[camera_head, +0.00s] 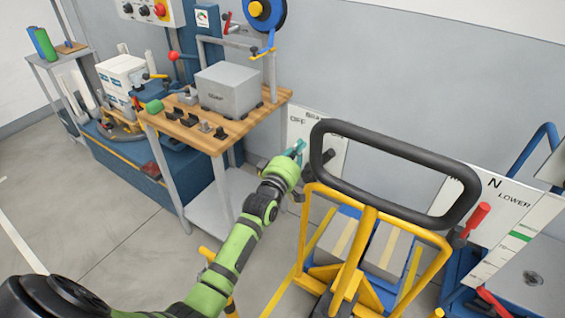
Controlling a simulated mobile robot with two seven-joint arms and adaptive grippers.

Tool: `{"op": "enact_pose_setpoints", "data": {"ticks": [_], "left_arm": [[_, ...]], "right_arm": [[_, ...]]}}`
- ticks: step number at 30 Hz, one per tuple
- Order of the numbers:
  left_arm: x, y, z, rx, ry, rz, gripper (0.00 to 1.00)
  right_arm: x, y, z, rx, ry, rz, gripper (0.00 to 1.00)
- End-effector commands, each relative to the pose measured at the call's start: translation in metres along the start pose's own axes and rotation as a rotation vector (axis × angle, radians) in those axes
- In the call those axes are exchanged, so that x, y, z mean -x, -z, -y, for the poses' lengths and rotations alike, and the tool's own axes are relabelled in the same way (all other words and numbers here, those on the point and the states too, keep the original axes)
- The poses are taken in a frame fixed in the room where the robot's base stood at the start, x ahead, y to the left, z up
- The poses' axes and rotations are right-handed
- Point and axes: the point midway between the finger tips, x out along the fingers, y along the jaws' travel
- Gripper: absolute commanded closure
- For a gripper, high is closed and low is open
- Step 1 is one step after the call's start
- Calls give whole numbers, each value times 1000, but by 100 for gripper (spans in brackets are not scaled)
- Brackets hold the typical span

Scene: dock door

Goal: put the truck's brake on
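The truck has a black loop handle (395,160) on a yellow frame (354,262), at the right of the head view. A white plate (331,150) partly reading "OFF" stands behind the left side of the handle; the handle hides part of its lettering. A short dark lever end (323,158) shows in front of this plate. My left gripper (299,150) is at the plate's lower left, close to the dark lever end. I cannot tell whether they touch or whether the fingers are open. My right gripper is not in view.
A white plate (505,205) marked "N" and "LOWER", with a red-handled lever (475,220), is at the right. A wooden-topped bench (215,142) carrying a grey box (229,90) stands left of the truck. Floor (90,225) is open at lower left.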

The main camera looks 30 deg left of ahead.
Motion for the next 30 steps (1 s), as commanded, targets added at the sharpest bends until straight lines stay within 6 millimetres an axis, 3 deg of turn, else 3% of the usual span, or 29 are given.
{"op": "enact_pose_setpoints", "data": {"ticks": [5, 12, 30], "left_arm": [[39, -3, 3, 1, 3, 2, 100], [73, -2, 2, 2, 3, 2, 100], [81, -1, 1, 1, 2, 1, 100]], "right_arm": [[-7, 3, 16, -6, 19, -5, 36], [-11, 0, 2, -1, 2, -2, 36], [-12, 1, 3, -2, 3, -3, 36]]}}
